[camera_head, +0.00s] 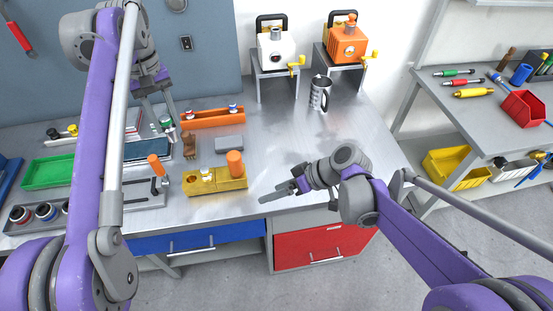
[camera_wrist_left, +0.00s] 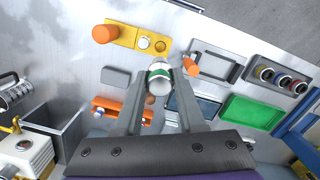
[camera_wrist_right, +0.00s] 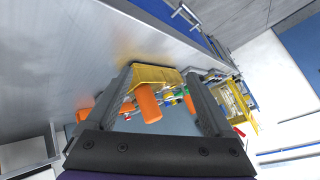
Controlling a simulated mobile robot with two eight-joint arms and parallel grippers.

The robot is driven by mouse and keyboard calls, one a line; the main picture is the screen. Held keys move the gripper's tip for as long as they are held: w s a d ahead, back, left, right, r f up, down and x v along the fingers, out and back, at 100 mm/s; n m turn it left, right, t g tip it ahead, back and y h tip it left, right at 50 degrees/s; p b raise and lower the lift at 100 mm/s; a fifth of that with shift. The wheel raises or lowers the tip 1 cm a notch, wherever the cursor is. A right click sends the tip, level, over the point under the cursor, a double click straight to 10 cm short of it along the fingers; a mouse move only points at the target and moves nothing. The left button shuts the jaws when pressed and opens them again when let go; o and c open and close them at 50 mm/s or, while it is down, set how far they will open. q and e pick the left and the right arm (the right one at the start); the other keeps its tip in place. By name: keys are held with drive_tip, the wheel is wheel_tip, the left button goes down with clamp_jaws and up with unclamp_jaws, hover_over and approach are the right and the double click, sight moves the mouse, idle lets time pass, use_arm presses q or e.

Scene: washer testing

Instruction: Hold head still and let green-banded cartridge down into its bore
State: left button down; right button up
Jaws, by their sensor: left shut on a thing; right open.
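My left gripper (camera_head: 158,112) is shut on the green-banded cartridge (camera_head: 166,122), a white cylinder with a green band. It holds the cartridge in the air behind and left of the yellow block; the cartridge also shows between the fingers in the left wrist view (camera_wrist_left: 159,77). The yellow block (camera_head: 222,185) lies near the bench's front edge. It carries an orange cylinder (camera_head: 235,163) at right, a white and metal piece (camera_head: 207,175) in the middle, and a dark round hole (camera_head: 192,178) at left. My right gripper (camera_head: 283,191) is open and empty, right of the block.
An orange rack (camera_head: 212,118) with capped cartridges stands behind the block. A grey block (camera_head: 229,143), a brown object (camera_head: 189,146) and an orange-handled tool (camera_head: 156,165) lie nearby. A green tray (camera_head: 48,172) is at left. A metal mug (camera_head: 320,93) stands farther back; the bench centre is clear.

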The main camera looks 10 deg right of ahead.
sight(234, 161)
drive_tip(key=w+d+n+y, duration=0.2)
drive_tip(key=w+n+y, duration=0.7)
drive_tip(key=w, duration=0.1)
drive_tip(key=a, duration=0.4)
drive_tip(key=w+a, duration=0.1)
drive_tip(key=a, duration=0.3)
drive_tip(key=w+a, duration=0.1)
drive_tip(key=a, duration=0.3)
clamp_jaws()
use_arm(q)
wheel_tip(234, 161, down, 16)
drive_tip(key=t, duration=0.1)
idle(0.8)
